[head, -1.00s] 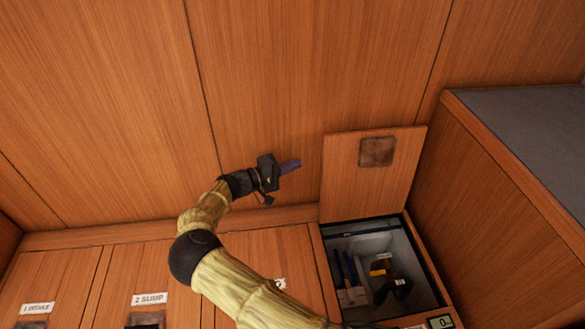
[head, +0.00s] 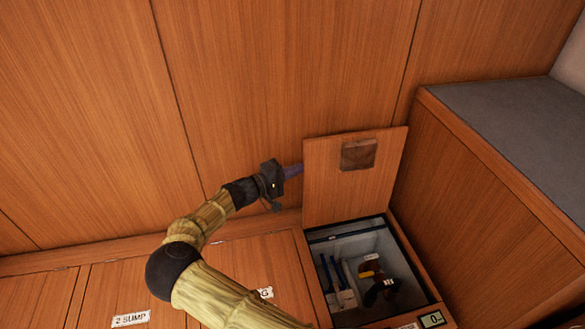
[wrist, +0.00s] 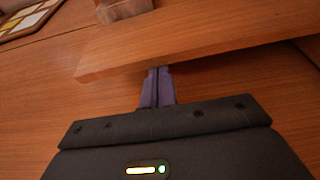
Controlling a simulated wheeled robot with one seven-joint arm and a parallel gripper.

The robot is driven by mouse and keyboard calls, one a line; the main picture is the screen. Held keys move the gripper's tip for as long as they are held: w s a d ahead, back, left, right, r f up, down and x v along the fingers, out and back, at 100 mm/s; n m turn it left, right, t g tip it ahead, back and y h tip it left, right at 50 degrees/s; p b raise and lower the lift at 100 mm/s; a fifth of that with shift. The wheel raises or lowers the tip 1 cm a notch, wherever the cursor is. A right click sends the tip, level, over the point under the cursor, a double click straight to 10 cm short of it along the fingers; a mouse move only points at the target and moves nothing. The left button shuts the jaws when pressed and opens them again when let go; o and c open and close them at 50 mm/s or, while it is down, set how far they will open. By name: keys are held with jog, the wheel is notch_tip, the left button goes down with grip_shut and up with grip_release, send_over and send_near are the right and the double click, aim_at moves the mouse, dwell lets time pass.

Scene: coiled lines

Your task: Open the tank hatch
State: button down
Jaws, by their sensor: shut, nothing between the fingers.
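A square wooden hatch lid (head: 340,200) stands raised above an open compartment in the head view, with a brown recessed plate (head: 358,155) near its top. I cannot read which label belongs to this hatch. My gripper (head: 294,170) is shut and empty, its purple fingers at the lid's left edge. In the wrist view the fingertips (wrist: 158,72) reach the lower edge of a wooden panel (wrist: 200,48), apparently the lid. Their tips look partly behind that edge; I cannot tell whether they touch it.
The open compartment (head: 350,245) holds blue-handled tools and a dark item with a yellow part. A small display (head: 433,320) sits at its front right. Closed wooden lids lie to the left, one with a "2 SUMP" label (head: 130,320). A grey-topped wooden block (head: 500,140) stands at right.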

jog(key=shift+d, duration=0.25)
jog(key=shift+s, duration=0.15)
